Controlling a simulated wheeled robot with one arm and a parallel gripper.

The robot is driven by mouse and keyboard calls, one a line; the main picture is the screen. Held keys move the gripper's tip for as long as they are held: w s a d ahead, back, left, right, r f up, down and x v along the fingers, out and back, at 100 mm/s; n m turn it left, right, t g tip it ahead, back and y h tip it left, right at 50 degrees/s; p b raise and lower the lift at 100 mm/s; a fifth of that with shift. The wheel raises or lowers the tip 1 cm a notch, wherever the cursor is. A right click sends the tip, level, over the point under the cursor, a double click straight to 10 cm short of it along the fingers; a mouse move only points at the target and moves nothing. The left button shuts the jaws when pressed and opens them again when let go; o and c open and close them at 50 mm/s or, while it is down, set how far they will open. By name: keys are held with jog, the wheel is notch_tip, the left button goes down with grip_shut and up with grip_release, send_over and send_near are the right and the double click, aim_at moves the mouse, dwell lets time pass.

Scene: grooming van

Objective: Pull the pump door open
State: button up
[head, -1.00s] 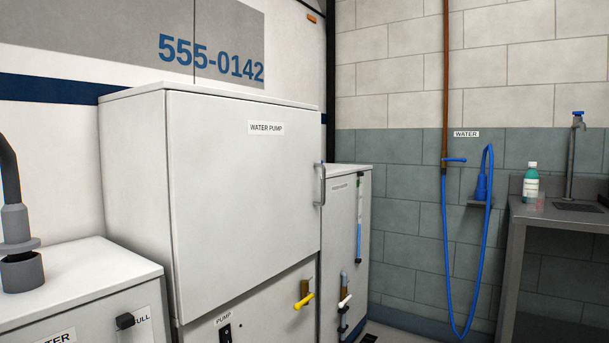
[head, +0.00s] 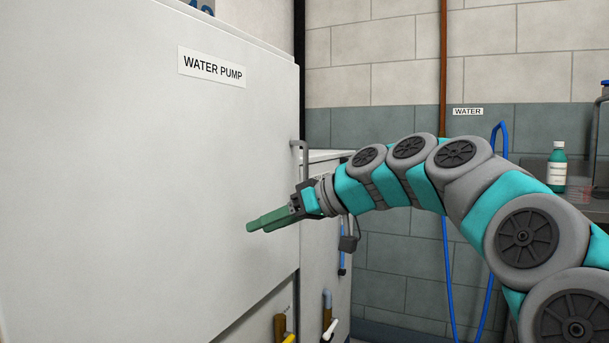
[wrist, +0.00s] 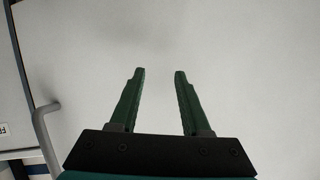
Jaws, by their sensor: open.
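The pump door (head: 140,170) is a large pale grey panel labelled WATER PUMP (head: 212,67), and it stands shut against its cabinet. Its grey bar handle (head: 305,160) is at the door's right edge, partly hidden behind my gripper. My gripper (head: 258,224) is in front of the door near that edge, with green fingers pointing left. In the wrist view my gripper (wrist: 160,75) is open and empty, with the door face beyond the fingers. The handle (wrist: 45,135) shows left of the fingers, outside them and not held.
A tall narrow cabinet (head: 318,240) stands right of the pump cabinet. Yellow (head: 288,338) and white (head: 329,330) valve levers are below. A blue hose (head: 448,270) hangs on the tiled wall, and a green bottle (head: 557,168) stands on a counter at right.

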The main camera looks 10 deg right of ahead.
jog(key=w+d+r+t+y+b, duration=0.1)
jog(key=w+d+r+t, duration=0.2)
jog(key=w+d+r, duration=0.25)
jog(key=n+t+b, duration=0.1)
jog(key=t+b, duration=0.1)
jog(key=t, duration=0.1)
send_near(305, 163)
jog(key=x, duration=0.3)
jog(key=shift+d+p+x, duration=0.2)
jog(key=shift+p+x, duration=0.4)
jog(key=shift+x, duration=3.05)
jog(key=shift+w, duration=0.2)
grip_shut()
